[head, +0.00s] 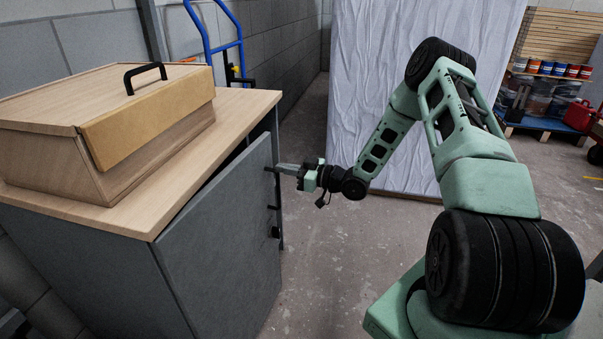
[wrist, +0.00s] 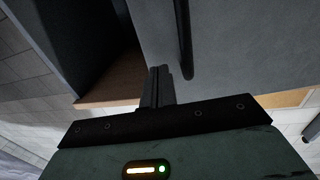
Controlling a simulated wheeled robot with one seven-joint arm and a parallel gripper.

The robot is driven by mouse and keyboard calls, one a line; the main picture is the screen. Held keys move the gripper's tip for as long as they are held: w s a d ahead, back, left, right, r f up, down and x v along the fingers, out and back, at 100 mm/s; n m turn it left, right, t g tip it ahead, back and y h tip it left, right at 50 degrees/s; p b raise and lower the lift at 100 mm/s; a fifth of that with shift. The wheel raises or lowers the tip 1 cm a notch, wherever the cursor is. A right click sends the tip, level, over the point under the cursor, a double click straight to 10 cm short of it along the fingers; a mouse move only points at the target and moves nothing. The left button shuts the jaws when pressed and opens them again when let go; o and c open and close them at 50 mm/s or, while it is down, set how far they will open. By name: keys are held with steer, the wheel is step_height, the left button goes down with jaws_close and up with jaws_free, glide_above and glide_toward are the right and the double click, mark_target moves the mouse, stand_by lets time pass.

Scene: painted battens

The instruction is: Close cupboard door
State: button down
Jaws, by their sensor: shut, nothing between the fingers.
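The grey cupboard door (head: 222,249) stands partly open, with a dark gap between it and the cupboard under the wooden top (head: 245,105). A black handle sits on the door's outer face near its free edge. My gripper (head: 277,167) is shut and empty, with its fingertips at the door's upper free corner. In the wrist view the shut fingers (wrist: 159,74) lie by the edge of the door (wrist: 250,45), beside the black handle (wrist: 184,40). I cannot tell whether they touch the door. The dark cupboard inside (wrist: 75,45) shows to the left.
A wooden box (head: 110,115) with a black handle stands on the cupboard top. A blue hand truck (head: 222,45) leans behind. A white sheet (head: 345,90) hangs at the back. The concrete floor right of the door is clear.

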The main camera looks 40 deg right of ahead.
steer(key=shift+x, duration=0.85)
steer(key=shift+a, duration=0.1)
